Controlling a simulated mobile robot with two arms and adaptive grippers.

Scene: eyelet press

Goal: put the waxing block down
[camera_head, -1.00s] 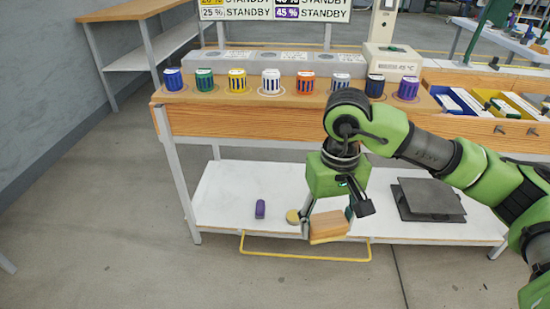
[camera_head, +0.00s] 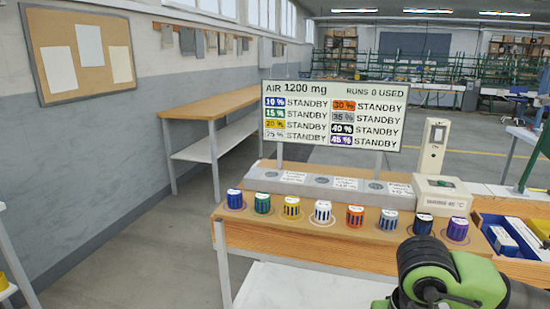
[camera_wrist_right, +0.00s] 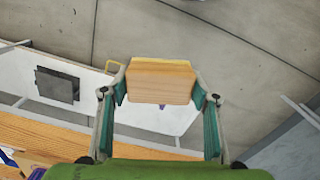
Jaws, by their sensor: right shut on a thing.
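The waxing block (camera_wrist_right: 160,72), a wooden-looking block with a yellowish strip along its far edge, is between the fingers of my right gripper (camera_wrist_right: 160,88) in the right wrist view. The gripper is shut on it, one finger at each side. The block appears clear of the shelf, with grey floor beyond it. In the head view only part of my right arm shows at the lower right. The right gripper and the block are out of that view. My left gripper is not in view.
The wooden bench (camera_head: 290,240) carries a row of coloured cups, a grey block and a HARDENS box (camera_head: 442,197). A standby board (camera_head: 333,115) stands behind. The white lower shelf (camera_wrist_right: 85,110) holds a dark plate (camera_wrist_right: 57,86). Floor beside the shelf is clear.

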